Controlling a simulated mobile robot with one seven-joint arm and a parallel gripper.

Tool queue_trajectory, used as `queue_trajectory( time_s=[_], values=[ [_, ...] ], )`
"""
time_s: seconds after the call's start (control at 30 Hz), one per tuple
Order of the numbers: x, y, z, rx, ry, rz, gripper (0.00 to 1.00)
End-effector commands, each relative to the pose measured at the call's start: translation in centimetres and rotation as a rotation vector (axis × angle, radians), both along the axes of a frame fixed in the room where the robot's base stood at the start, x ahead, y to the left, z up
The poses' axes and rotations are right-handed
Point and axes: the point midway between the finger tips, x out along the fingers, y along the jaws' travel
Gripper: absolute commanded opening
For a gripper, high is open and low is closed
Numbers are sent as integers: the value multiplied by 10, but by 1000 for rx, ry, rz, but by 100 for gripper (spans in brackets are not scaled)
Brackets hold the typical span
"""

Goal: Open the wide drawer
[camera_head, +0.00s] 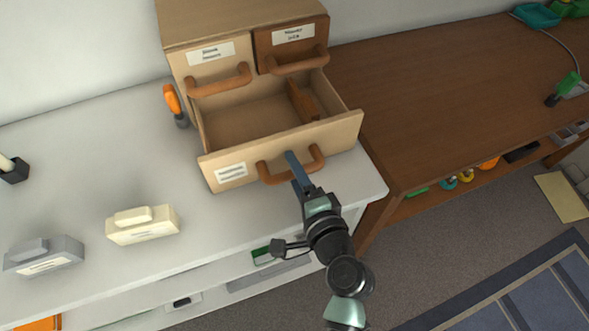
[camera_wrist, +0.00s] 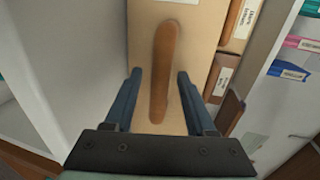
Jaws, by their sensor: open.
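The wide drawer (camera_head: 226,170) is the lower one of a small wooden cabinet (camera_head: 205,22) on the white table. In the head view it stands pulled out, with its inside showing. It has a pale wood front, a white label and a brown bar handle (camera_head: 316,160). My gripper (camera_head: 292,158) is at this handle, reaching over it from the front. In the wrist view, the handle (camera_wrist: 163,75) lies between the two open fingers (camera_wrist: 160,78), with a gap on each side. A brown piece (camera_head: 302,100) lies inside the drawer at the right.
Two small upper drawers above have brown handles (camera_head: 220,82) and (camera_head: 297,64), and are shut. An orange-handled tool (camera_head: 172,98) stands left of the cabinet. A cream box (camera_head: 143,225) and a grey box (camera_head: 44,256) are further left. A brown desk (camera_head: 430,90) is at right.

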Motion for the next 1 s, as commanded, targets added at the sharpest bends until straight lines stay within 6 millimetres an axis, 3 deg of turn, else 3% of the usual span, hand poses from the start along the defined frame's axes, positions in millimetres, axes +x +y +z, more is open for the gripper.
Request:
queue_trajectory(
  time_s=[0.27, 0.7, 1.0],
  values=[
    [-18, -6, 3, -1, 2, -3, 56],
    [-102, -33, 21, -1, 3, -2, 56],
    [-121, -39, 27, 0, 0, 0, 56]
  ],
)
